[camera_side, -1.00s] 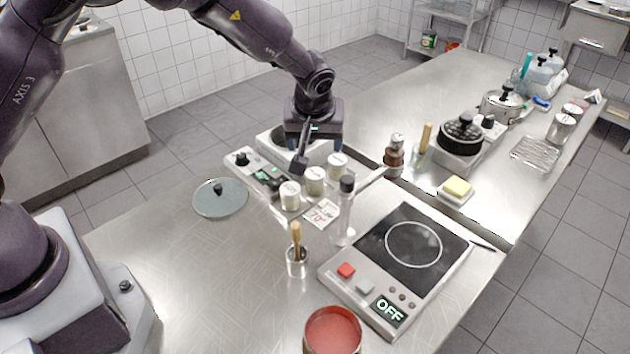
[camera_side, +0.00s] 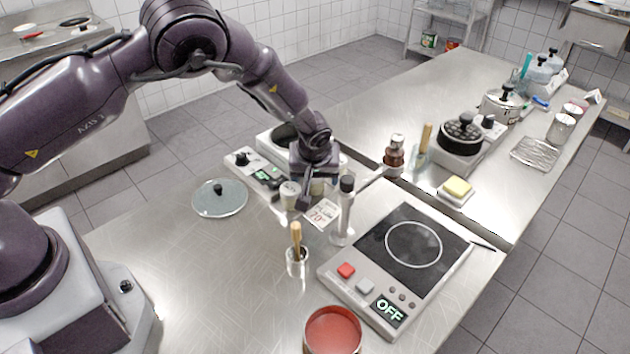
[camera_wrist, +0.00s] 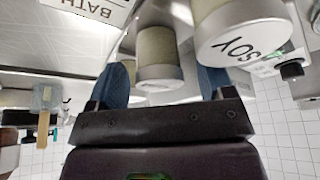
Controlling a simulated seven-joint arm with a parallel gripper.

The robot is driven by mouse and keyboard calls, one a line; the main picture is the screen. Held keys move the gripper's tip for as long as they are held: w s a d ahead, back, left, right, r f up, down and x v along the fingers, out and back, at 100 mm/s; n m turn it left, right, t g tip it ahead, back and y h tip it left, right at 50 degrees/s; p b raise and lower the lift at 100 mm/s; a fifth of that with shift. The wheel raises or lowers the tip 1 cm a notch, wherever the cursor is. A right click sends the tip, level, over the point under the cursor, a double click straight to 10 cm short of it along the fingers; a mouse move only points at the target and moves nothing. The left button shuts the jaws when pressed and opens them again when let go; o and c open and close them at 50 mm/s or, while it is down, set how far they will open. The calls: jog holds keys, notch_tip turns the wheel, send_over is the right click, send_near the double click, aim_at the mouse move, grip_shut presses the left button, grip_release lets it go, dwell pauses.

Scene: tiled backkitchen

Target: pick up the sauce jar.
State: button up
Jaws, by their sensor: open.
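Small jars with pale lids stand in a row by the control panel. In the side view one jar (camera_side: 289,196) is clear at the left of my gripper (camera_side: 312,194), and the others are partly hidden by it. In the wrist view a jar (camera_wrist: 160,55) with greenish contents and a grey lid stands between my two open blue fingers, its label out of sight. Another jar (camera_wrist: 240,35), lettered "SOY", stands to the right, outside the right finger. I cannot tell which jar is the sauce jar. My gripper is open around the middle jar, not clamped on it.
A tall dark-capped bottle (camera_side: 345,212) and a cup with a wooden-handled tool (camera_side: 297,260) stand nearby. A glass lid (camera_side: 219,198) lies left. The hotplate (camera_side: 395,285) is at right. The front-left tabletop is clear.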

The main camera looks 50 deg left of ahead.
jog(key=shift+c, duration=0.4)
jog(key=c, duration=1)
jog(key=shift+o, duration=0.2)
